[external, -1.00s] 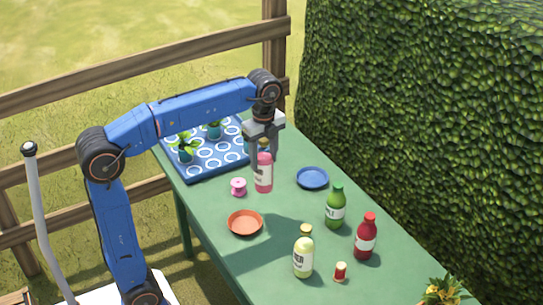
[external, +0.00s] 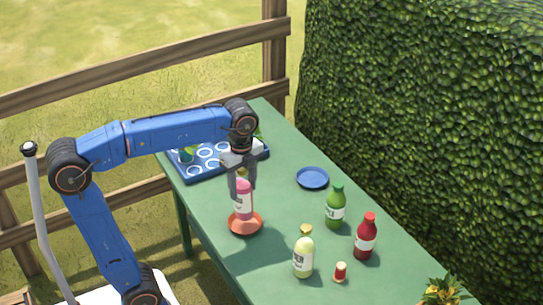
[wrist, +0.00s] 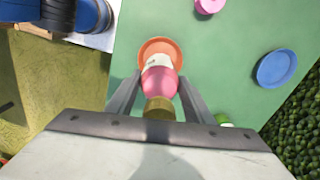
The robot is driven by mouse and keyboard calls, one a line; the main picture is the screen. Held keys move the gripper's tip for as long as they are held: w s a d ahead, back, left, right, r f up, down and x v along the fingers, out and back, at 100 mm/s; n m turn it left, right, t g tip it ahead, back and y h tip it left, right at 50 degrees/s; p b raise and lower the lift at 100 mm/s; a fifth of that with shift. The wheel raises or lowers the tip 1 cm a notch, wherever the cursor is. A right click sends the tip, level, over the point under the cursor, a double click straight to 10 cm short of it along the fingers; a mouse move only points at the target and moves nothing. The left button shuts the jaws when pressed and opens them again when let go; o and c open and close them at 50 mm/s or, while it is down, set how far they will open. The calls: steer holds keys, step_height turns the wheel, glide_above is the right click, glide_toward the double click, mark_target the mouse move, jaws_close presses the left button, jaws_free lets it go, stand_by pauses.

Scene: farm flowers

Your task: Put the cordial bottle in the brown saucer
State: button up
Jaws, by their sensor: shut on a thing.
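A pink bottle (external: 243,199) with a pale label and a gold cap, which I take for the cordial bottle, hangs upright in my gripper (external: 242,180). The gripper's fingers are shut on its upper part. The orange-brown saucer (external: 245,229) lies on the table directly under the bottle. The bottle's base overlaps the saucer in the external view; I cannot tell if it touches. In the wrist view the pink bottle (wrist: 160,82) sits between the fingers, with the saucer (wrist: 160,44) behind its base and partly hidden.
On the green table (external: 290,215) stand a green bottle (external: 335,208), a red bottle (external: 365,238), a yellow bottle (external: 303,256) and a small red-capped jar (external: 340,272). A blue saucer (external: 312,177) lies farther back. A pink spool (wrist: 210,4) shows in the wrist view. A blue tray (external: 200,165) is behind.

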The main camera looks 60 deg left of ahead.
mark_target(243, 197)
steer(key=shift+f, duration=2.25)
steer(key=o, duration=1.6)
step_height(243, 197, up, 12)
steer(key=shift+r, duration=0.1)
steer(key=s+a+f+n+t, duration=0.1)
steer(key=s+f+n, duration=0.4)
steer(key=s+f, duration=0.1)
steer(key=s+a+f+n+t, duration=0.1)
steer(key=s+f+n+t, duration=0.1)
steer(key=s+f+n, duration=0.3)
steer(key=s+a+f+n+t, duration=0.1)
steer(key=s+f+n, duration=0.5)
steer(key=f, duration=0.6)
steer(key=shift+s+a+f+t, duration=0.15)
steer(key=shift+s+f+t, duration=0.05)
steer(key=shift+s+t, duration=0.3)
